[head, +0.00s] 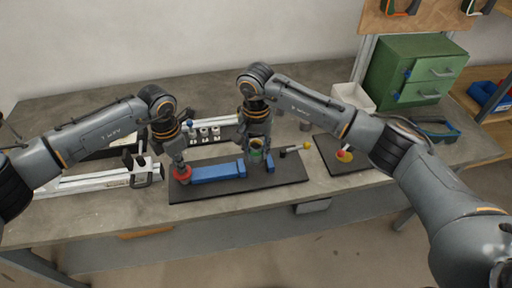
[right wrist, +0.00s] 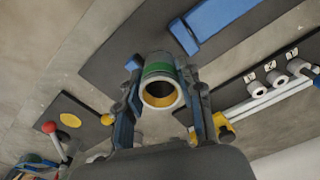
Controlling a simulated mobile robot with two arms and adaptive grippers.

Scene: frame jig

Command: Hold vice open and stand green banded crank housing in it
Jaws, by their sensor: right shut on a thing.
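The blue vice (head: 218,173) lies on a black base plate (head: 225,191), with a red knob (head: 182,174) at its left end. A gap shows between its blue jaws. My left gripper (head: 180,164) points down at the red knob and touches or nearly touches it; its finger opening is unclear. My right gripper (head: 257,148) is shut on the green banded crank housing (right wrist: 160,82), a grey cylinder with a green band and yellow inner rim. The vice also shows in the right wrist view (right wrist: 215,22).
A dark mat (head: 328,157) with a red ball and yellow disc lies to the right. A rack with white cylinders (head: 205,131) stands behind. A green cabinet (head: 415,72) and white bin (head: 353,96) are at the back right.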

